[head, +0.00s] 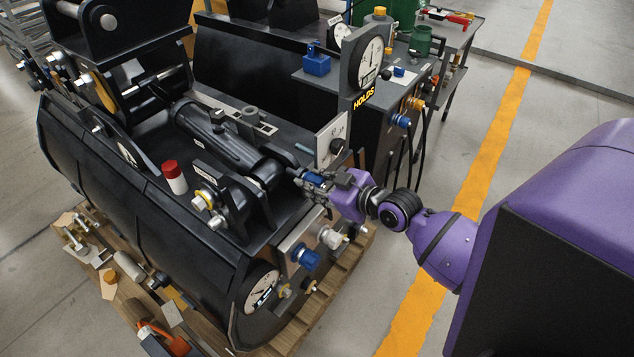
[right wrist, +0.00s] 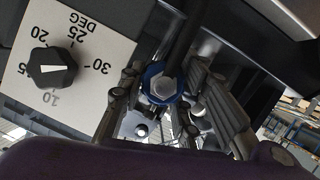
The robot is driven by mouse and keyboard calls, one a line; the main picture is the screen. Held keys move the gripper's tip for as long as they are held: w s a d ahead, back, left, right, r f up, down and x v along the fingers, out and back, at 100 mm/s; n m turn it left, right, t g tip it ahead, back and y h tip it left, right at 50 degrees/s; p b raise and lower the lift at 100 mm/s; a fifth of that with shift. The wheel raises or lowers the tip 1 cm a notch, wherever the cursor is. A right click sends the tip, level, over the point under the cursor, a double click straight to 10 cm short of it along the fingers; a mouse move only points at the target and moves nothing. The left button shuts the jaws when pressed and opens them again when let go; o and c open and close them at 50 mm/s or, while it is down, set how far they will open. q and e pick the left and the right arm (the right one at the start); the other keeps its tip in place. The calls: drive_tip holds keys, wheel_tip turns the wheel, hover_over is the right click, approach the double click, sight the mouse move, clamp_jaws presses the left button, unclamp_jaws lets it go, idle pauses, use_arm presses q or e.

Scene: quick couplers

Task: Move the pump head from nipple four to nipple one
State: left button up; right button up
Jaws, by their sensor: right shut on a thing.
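My right gripper (head: 316,182) is shut on a blue-collared part, which I take to be the pump head (head: 314,179). It is held above the black bucket's right end. In the right wrist view the fingers (right wrist: 163,82) stand on both sides of its blue ring (right wrist: 163,88), with a hex centre and a dark hose or rod beside it. Below the gripper, a plate with a row of fittings carries a blue-capped fitting (head: 305,258) and a silver nipple (head: 331,238). I cannot read the nipple numbers. My left gripper is not in view.
A white dial plate with a black knob (right wrist: 50,67) is close to the fingers; it also shows in the head view (head: 331,141). The bucket (head: 130,200) rests on a pallet among loose parts. Floor at right is clear.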

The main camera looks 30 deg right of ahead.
drive_tip(key=shift+r, duration=0.1)
drive_tip(key=o, duration=1.1)
drive_tip(key=shift+w+a, duration=0.1)
drive_tip(key=shift+w, duration=0.05)
drive_tip(key=shift+o, duration=0.2)
